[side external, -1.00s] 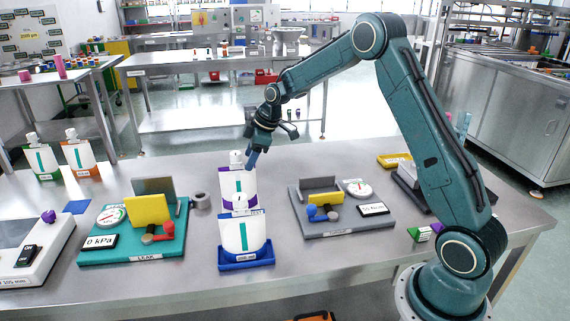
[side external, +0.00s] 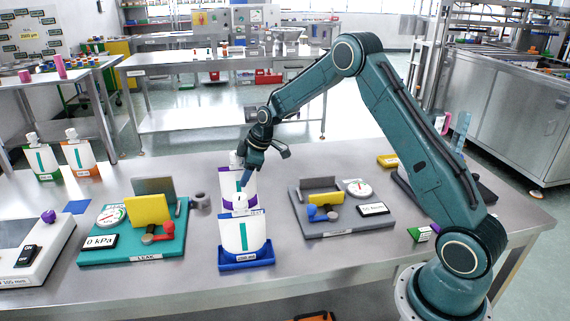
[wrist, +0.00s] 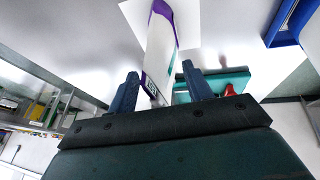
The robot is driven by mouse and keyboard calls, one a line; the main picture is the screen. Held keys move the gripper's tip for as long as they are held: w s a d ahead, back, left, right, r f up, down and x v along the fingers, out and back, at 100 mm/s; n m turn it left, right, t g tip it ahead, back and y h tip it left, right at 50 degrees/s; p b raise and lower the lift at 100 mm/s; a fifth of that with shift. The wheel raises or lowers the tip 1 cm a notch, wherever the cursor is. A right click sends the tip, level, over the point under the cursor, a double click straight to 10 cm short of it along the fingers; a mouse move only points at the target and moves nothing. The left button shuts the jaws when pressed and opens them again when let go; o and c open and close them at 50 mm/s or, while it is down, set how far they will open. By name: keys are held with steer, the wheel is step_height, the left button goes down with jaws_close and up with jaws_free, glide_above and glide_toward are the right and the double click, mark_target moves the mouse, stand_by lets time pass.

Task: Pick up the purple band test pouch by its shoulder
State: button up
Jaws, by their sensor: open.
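The purple band pouch (side external: 238,188) is white with a purple band and stands upright behind the blue band pouch (side external: 242,237). The blue one hides its lower front. My gripper (side external: 245,178) is at the purple band pouch's upper right, near its shoulder and cap. In the wrist view the pouch (wrist: 161,45) shows between and beyond the two fingers of my gripper (wrist: 160,85), which are apart. I cannot tell whether a finger touches the pouch.
The blue band pouch stands in a blue tray (side external: 246,264) just in front. A teal leak station (side external: 160,250) is to the left and a grey station (side external: 355,228) to the right. Green (side external: 43,163) and orange (side external: 80,157) band pouches stand at the far left.

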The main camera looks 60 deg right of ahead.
steer(key=shift+f, duration=0.1)
stand_by(0.4)
jaws_close()
step_height(320, 180, up, 20)
stand_by(1.0)
stand_by(0.4)
